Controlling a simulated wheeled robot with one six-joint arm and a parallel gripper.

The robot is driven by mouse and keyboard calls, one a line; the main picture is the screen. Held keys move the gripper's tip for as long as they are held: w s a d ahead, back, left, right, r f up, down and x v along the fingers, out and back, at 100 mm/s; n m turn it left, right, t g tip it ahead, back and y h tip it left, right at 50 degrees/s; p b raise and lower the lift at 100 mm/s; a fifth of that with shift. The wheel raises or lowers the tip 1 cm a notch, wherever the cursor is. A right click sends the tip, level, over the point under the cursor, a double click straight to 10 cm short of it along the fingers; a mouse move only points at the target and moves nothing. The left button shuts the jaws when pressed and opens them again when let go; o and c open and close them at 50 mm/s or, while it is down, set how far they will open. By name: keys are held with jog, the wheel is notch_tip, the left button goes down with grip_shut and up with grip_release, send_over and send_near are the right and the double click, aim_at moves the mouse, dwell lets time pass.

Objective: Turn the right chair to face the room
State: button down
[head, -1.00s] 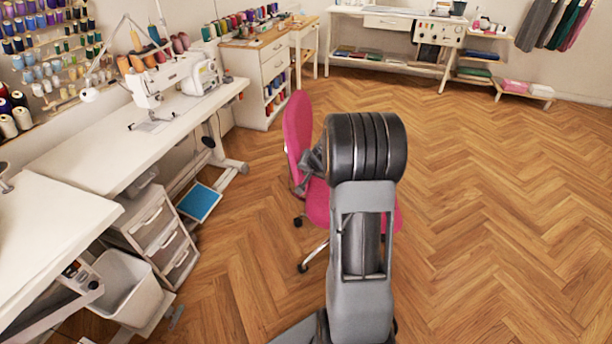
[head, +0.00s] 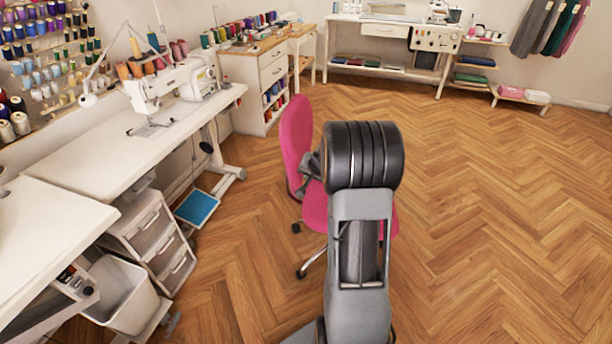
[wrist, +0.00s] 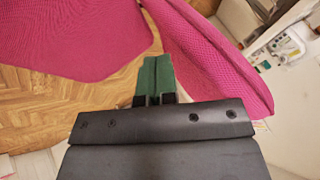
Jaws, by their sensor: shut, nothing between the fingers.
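The pink office chair (head: 297,140) stands on the wood floor in the head view. Its backrest is on the left, toward the sewing table, and its seat extends right behind my arm. My gripper (head: 303,185) is mostly hidden by my arm, low at the inner side of the backrest. In the wrist view, my gripper (wrist: 156,62) shows green fingers closed together and empty. The pink backrest (wrist: 222,60) lies close along their right side, and the seat (wrist: 70,38) is at upper left. I cannot tell whether the fingers touch the backrest.
A white sewing table (head: 95,150) with a machine (head: 175,88) runs along the left. A drawer unit (head: 150,235) and a white bin (head: 122,292) stand near it. A blue pedal (head: 197,207) lies left of the chair. The floor (head: 500,180) to the right is clear.

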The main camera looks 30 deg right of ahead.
jog(key=p+v, duration=0.1)
jog(key=v, duration=1)
jog(key=shift+s+f, duration=0.3)
